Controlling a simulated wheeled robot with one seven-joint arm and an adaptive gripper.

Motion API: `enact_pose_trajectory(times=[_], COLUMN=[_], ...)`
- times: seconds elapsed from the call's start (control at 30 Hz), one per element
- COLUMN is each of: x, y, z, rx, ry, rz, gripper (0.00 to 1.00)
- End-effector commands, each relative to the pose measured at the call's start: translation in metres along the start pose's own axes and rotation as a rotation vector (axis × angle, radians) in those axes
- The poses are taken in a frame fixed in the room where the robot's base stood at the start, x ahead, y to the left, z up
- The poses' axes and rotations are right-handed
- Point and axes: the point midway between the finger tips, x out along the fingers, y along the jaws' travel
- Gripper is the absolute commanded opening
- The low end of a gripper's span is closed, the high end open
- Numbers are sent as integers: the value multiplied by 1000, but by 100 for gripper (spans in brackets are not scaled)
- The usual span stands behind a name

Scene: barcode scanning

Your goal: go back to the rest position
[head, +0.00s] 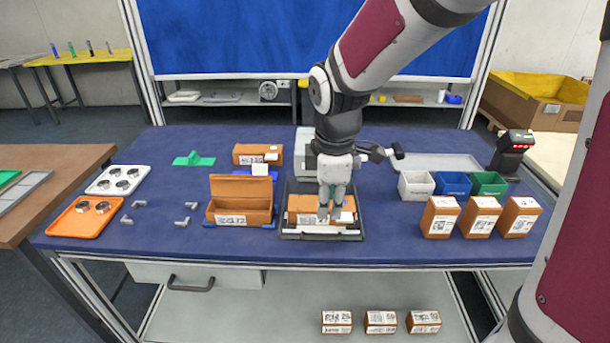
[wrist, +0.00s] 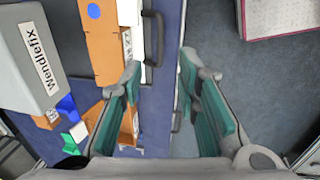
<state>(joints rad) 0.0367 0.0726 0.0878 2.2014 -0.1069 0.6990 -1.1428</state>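My gripper (head: 330,212) hangs over the dark tray (head: 290,236) at the middle of the blue table, fingers pointing down. In the wrist view my gripper (wrist: 160,63) is open, with its teal-padded fingers apart and nothing held between them. An orange-brown box (head: 348,209) with white labels lies in the tray, partly hidden behind my fingers. The wrist view shows an orange box (wrist: 103,45) left of the fingers, and the table's edge beneath the gap. I cannot tell from the head view how high the fingertips are above the box.
An open brown box (head: 240,205) stands left of the tray. White, blue (head: 453,185) and green bins stand to the right, behind three labelled boxes (head: 480,216). A dark scanner (head: 511,152) stands at the right back. An orange tray (head: 85,217) lies at the left. The table's front strip is clear.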

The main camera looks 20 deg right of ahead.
Motion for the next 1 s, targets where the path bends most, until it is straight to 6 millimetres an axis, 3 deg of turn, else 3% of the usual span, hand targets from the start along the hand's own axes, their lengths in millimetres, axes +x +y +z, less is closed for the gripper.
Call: enact_pose_trajectory(times=[0.17,0.27,0.5,0.63,0.8,1.0], x=[-6,-23,-85,-110,-130,-138], y=[-3,-12,-64,-98,-141,-171], z=[2,8,32,46,60,69], rx=[27,112,514,747,1027,1228], ry=[1,5,44,82,139,186], rz=[6,23,76,92,97,87], gripper=[30,30,30,30,30,30])
